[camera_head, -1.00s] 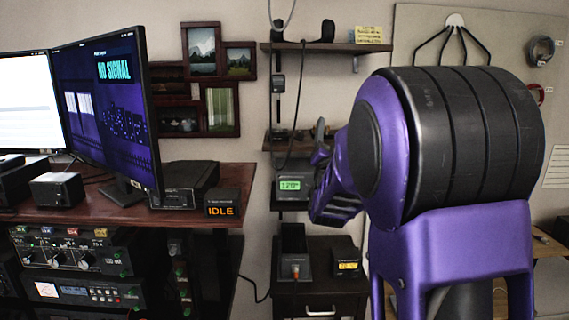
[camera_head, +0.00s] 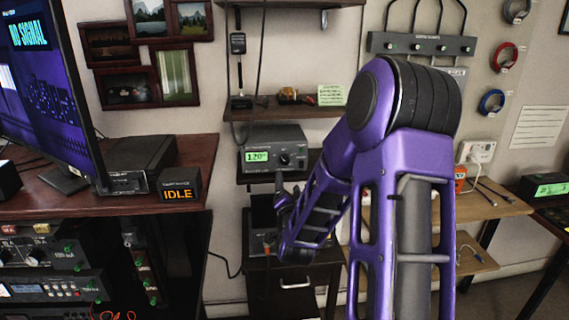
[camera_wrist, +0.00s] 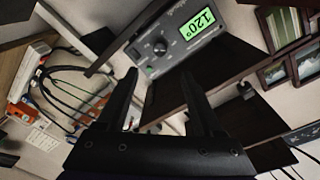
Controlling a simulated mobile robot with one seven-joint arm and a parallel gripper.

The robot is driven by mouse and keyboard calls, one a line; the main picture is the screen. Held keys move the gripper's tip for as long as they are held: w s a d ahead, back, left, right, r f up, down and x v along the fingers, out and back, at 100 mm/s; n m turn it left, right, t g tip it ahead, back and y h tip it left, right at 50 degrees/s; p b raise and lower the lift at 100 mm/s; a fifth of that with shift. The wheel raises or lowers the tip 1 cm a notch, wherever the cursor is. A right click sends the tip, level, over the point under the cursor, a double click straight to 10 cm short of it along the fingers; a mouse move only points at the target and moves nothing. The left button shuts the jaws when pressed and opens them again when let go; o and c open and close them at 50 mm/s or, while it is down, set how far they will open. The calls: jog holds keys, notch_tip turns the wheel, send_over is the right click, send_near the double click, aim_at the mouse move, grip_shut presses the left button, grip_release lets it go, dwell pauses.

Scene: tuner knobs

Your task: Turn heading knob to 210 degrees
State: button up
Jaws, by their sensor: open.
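The heading box (camera_head: 273,146) is a grey unit on a dark shelf, with a green display (camera_head: 257,156) reading 120° and a dark round knob (camera_head: 285,160) to its right. In the wrist view the box (camera_wrist: 212,48) appears tilted, with its display (camera_wrist: 197,25) reading 120° and its knob (camera_wrist: 160,48) beyond the fingertips. My gripper (camera_wrist: 158,80) is open and empty, its two black fingers apart and pointing toward the box without touching the knob. In the head view my gripper (camera_head: 281,190) is small, just below the box, and its fingers are hard to make out.
A shelf (camera_head: 290,107) with small items is above the box. A dark drawer cabinet (camera_head: 262,280) stands below. A desk (camera_head: 100,200) with a monitor (camera_head: 50,90) and an IDLE display (camera_head: 178,193) is at left. Cables (camera_wrist: 60,85) hang at left in the wrist view.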

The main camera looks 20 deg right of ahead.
aim_at(285, 161)
jog(key=x, duration=1.2)
jog(key=shift+w+p, duration=0.3)
jog(key=shift+p, duration=0.1)
grip_shut()
